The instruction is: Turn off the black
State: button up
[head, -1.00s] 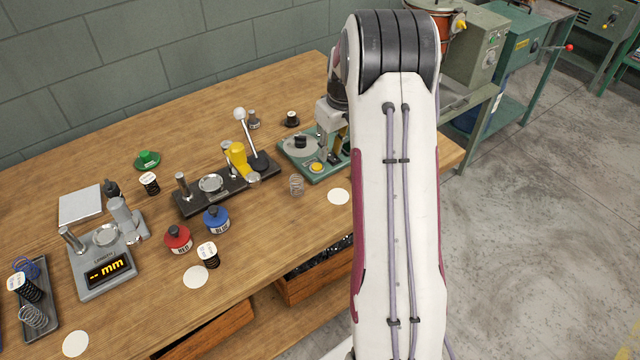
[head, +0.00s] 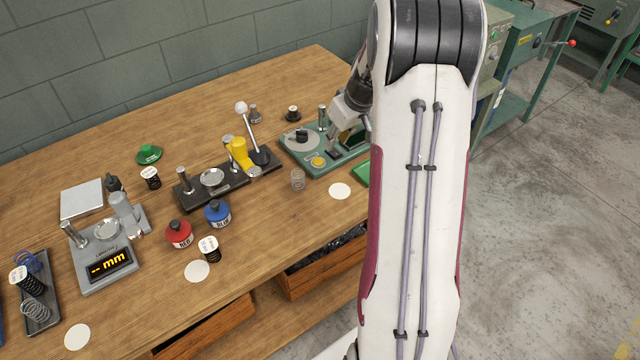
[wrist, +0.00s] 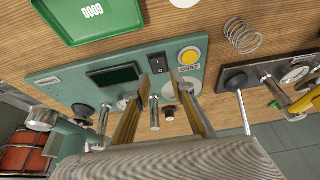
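A green coiler machine (wrist: 75,80) lies under my gripper in the wrist view; it also stands at the back right of the bench in the head view (head: 300,155). On its panel are a black rocker switch (wrist: 158,86), a dark display (wrist: 112,76) and a yellow button (wrist: 189,56). My gripper (wrist: 160,95) is open and empty, with one finger on each side of the switch in the picture. I cannot tell whether it touches the panel or which way the rocker is set. In the head view, my gripper (head: 338,140) is over the machine's right part, partly hidden by my arm.
A green tray (wrist: 92,22) lies beside the machine's front edge. A loose spring (wrist: 242,36) and a black lever base with a rod (wrist: 243,84) are to the right. Metal posts (wrist: 103,118) stand on the machine close to my fingers.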

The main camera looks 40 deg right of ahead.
aim_at(341, 160)
jog(key=s+a+r+m+g, duration=0.1)
jog(key=s+a+r+m, duration=0.1)
jog(key=s+a+r, duration=0.3)
jog(key=s+a+r+m+g, duration=0.1)
jog(key=s+a+r, duration=0.4)
jog(key=s+a, duration=0.8)
jog(key=shift+r+m, duration=0.35)
jog(key=shift+m, duration=0.15)
dwell(0.9)
jog(key=shift+a, duration=0.1)
dwell(0.5)
jog(key=s+a+r+n+t, duration=0.3)
jog(key=s+a+r, duration=0.3)
jog(key=s+a, duration=0.4)
jog(key=shift+a+r+n, duration=0.35)
jog(key=shift+a+n, duration=0.15)
jog(key=shift+a, duration=0.5)
dwell(2.2)
